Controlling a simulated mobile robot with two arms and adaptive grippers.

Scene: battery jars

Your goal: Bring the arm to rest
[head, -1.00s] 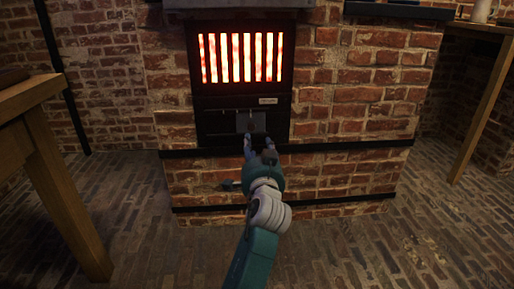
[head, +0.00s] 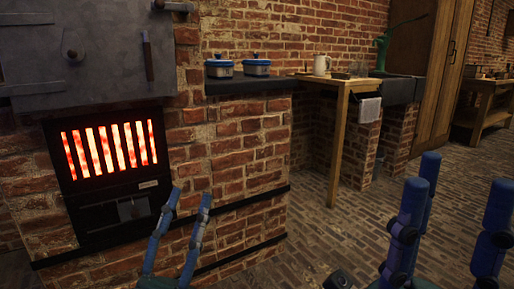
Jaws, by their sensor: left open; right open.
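My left gripper (head: 190,194) points upward in the lower left of the head view. Its two blue fingers stand apart and nothing is between them. In the picture it overlaps the brick stove front, just right of the glowing grate (head: 110,148); I cannot tell how far off it is. My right gripper (head: 460,174) also points upward at the lower right. Its blue fingers are wide apart and empty, over the brick floor in the picture. Most of both arms is out of view.
The brick stove with a dark metal door (head: 95,50) fills the left. Two blue lidded pots (head: 220,67) (head: 257,65) stand on its ledge. A wooden table (head: 340,135) with a mug (head: 322,65) stands behind. Brick floor (head: 300,245) is clear at centre.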

